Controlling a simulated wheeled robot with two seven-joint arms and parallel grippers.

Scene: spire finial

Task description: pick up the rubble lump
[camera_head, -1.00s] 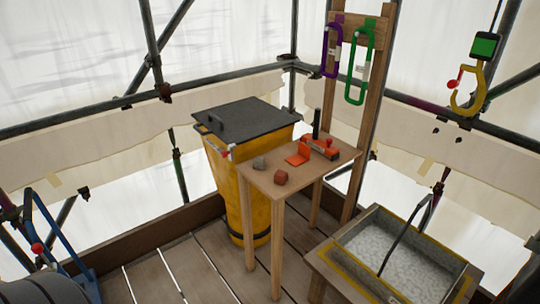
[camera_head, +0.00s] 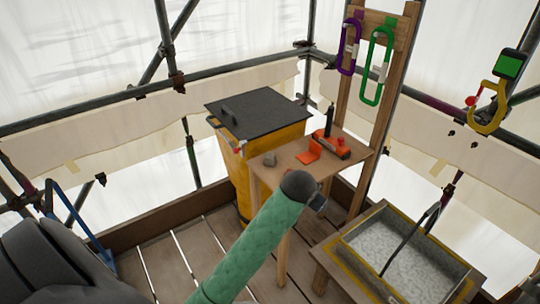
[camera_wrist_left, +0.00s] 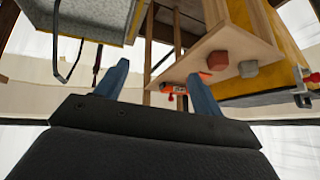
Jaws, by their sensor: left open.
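A grey rubble lump (camera_head: 269,159) lies on the small wooden table (camera_head: 291,160), near its left edge. It also shows in the wrist view (camera_wrist_left: 248,68), where the scene appears upside down. My right gripper is not in view.
A yellow bin (camera_head: 232,165) with a dark lid stands behind the table. Orange tools (camera_head: 330,146) lie at the table's far side, below a post with purple and green carabiners (camera_head: 377,66). A wooden tray (camera_head: 345,268) stands at right.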

